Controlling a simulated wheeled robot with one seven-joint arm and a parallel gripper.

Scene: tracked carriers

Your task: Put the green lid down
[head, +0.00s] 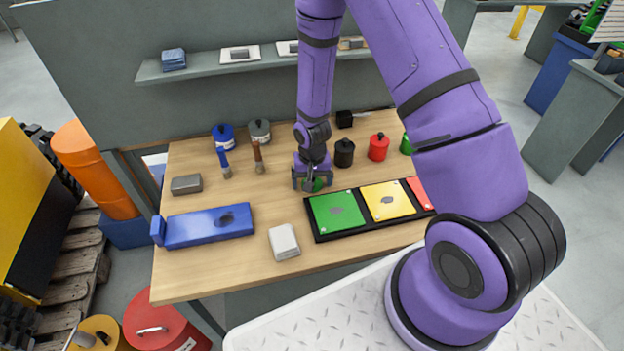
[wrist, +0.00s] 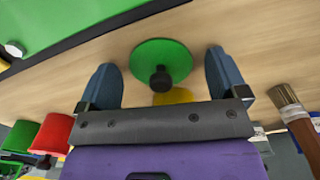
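The green lid (wrist: 150,57) is a round disc with a black knob (wrist: 160,79), seen between my fingers in the wrist view. A gap shows between each finger and the lid.
The black tray (head: 318,238) with green, yellow and red squares is close on the right. Black (head: 344,153), red (head: 378,147) and green (head: 407,144) pots stand behind it. Two brushes (head: 258,158) and a blue box (head: 208,228) are left. Bare table (head: 270,195) lies left of my gripper.

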